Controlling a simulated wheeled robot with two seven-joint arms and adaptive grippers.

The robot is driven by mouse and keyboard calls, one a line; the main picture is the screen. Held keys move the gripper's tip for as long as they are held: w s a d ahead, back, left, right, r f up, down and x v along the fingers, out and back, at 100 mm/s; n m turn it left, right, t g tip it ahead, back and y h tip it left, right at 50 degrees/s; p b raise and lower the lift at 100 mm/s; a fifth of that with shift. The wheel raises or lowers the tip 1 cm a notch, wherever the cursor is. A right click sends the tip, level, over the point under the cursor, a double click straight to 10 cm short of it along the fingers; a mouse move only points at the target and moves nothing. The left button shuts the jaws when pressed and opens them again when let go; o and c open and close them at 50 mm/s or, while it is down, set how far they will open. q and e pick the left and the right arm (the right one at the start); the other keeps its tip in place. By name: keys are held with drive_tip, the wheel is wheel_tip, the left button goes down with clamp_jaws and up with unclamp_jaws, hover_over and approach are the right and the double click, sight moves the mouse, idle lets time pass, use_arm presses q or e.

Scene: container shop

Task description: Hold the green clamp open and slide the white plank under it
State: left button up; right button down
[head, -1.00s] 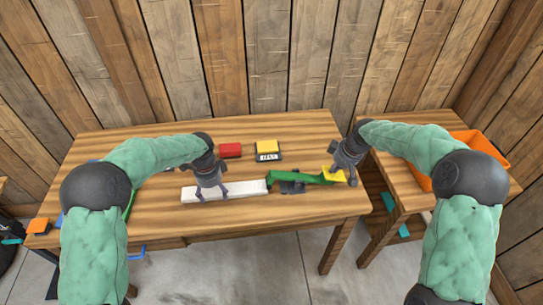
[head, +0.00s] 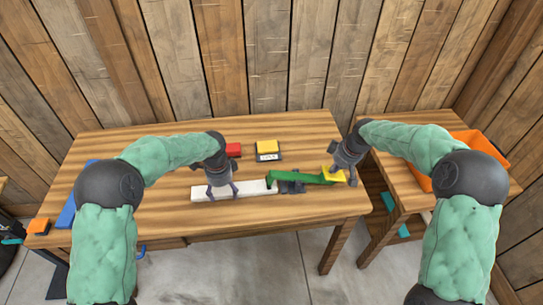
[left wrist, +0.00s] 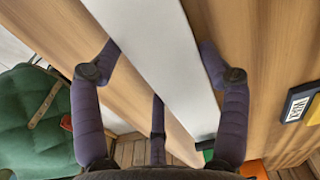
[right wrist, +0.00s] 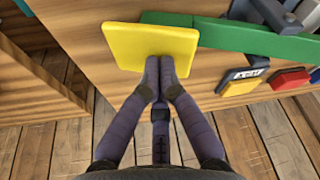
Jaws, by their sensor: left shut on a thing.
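The white plank (head: 240,192) lies flat along the front of the table. My left gripper (head: 222,190) is shut on it, one finger on each long side, as the left wrist view (left wrist: 160,62) shows. The plank's right end meets the left tip of the green clamp (head: 295,179) and overlaps it in the picture; I cannot tell how far it is under. The clamp sits on a dark grey base (head: 291,187) and has a yellow pad (head: 334,174) at its right end. My right gripper (right wrist: 158,65) is shut and empty, its fingertips together touching the pad.
An orange bin (head: 470,145) stands on the side table at right. A blue thing (head: 68,212) is at the table's left edge. The table's back is mostly clear.

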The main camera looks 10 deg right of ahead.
use_arm(q)
drive_tip(key=shift+d, duration=0.7)
use_arm(e)
drive_tip(key=shift+s+a+f, duration=0.1)
drive_tip(key=shift+a+f, duration=0.05)
drive_tip(key=shift+f, duration=0.05)
use_arm(q)
drive_tip(key=shift+f, duration=0.3)
use_arm(e)
drive_tip(key=shift+r, duration=2.4)
use_arm(q)
drive_tip(key=shift+d, duration=0.1)
use_arm(e)
drive_tip(key=shift+r, duration=2.3)
